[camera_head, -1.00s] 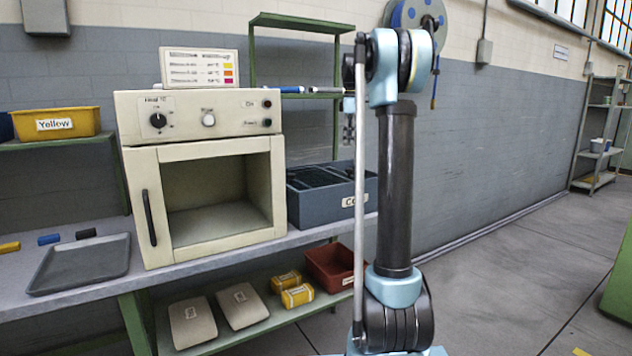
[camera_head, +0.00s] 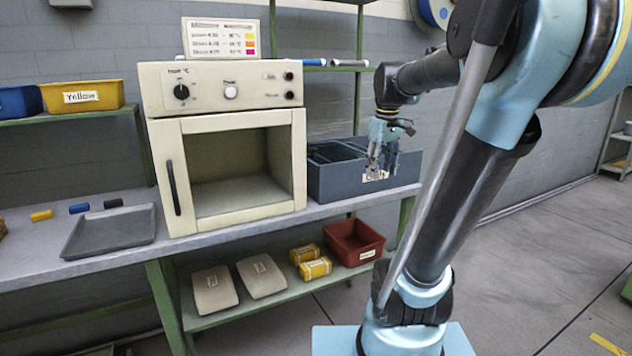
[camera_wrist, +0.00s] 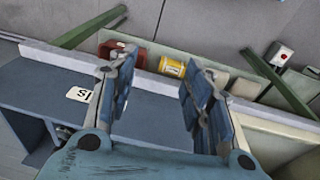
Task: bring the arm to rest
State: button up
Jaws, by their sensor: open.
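My gripper (camera_head: 380,160) is open and empty. In the head view it points down in front of the right part of the dark blue-grey bin (camera_head: 335,185) on the bench. My arm (camera_head: 440,200) stands on the right of that view and reaches across to the left, bent at its upper joint. In the wrist view the two fingers of my gripper (camera_wrist: 160,100) are spread wide apart, with nothing between them. The bench edge, the lower shelf and the floor show beyond the fingers.
A cream oven (camera_head: 230,100) with an open chamber stands left of the bin. A grey tray (camera_head: 110,230) lies on the bench at left. The lower shelf holds a red bin (camera_head: 355,243), yellow packs (camera_head: 315,268) and pale bags (camera_head: 215,290).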

jog(key=s+f+m, duration=0.5)
jog(key=s+f, duration=1.2)
jog(key=f, duration=0.3)
jog(key=shift+s+a+m+t, duration=0.25)
jog(key=shift+s+m+t, duration=0.05)
jog(key=shift+s+t, duration=0.1)
jog(key=shift+w+f, duration=0.25)
jog(key=shift+w, duration=0.15)
